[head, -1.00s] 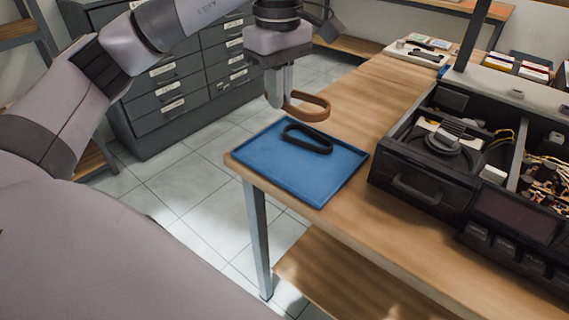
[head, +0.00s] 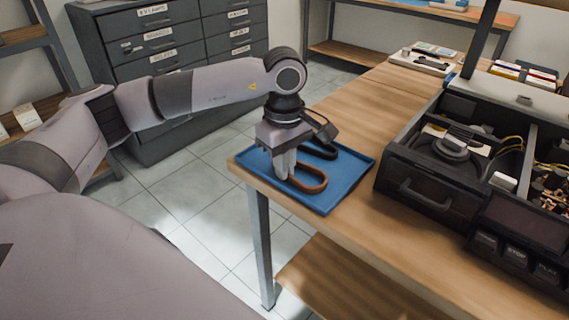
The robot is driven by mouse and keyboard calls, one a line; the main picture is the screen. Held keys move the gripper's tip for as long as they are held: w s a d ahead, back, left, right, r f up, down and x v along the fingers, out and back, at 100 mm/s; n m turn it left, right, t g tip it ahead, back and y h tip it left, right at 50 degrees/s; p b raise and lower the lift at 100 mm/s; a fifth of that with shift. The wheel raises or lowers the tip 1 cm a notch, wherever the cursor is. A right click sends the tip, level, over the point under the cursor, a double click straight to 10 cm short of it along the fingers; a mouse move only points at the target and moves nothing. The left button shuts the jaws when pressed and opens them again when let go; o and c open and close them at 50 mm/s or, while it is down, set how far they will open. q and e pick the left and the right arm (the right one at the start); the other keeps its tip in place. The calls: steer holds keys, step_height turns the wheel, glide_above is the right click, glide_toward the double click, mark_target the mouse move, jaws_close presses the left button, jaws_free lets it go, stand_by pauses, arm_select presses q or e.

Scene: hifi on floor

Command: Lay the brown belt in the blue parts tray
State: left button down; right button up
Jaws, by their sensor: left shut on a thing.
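The brown belt (head: 311,186) is a closed loop, low over or touching the front part of the blue parts tray (head: 347,183); I cannot tell whether it rests on the tray floor. My left gripper (head: 284,176) points down over the tray and is shut on the left end of the brown belt. A black belt (head: 325,153) lies in the tray behind it, partly hidden by the gripper. My right gripper is not in view.
The tray sits at the left corner of the wooden bench (head: 345,229). An open black hi-fi unit (head: 433,171) stands right of it. A white tray with tools (head: 422,59) lies farther back. Grey drawer cabinets (head: 170,60) stand behind my left arm.

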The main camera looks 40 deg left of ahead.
arm_select(q)
steer(key=shift+f, duration=0.15)
steer(key=c, duration=1.6)
jaws_free()
steer(key=shift+r, duration=0.5)
step_height(320, 180, up, 12)
steer(key=shift+f+p, duration=0.25)
steer(key=shift+p, duration=0.15)
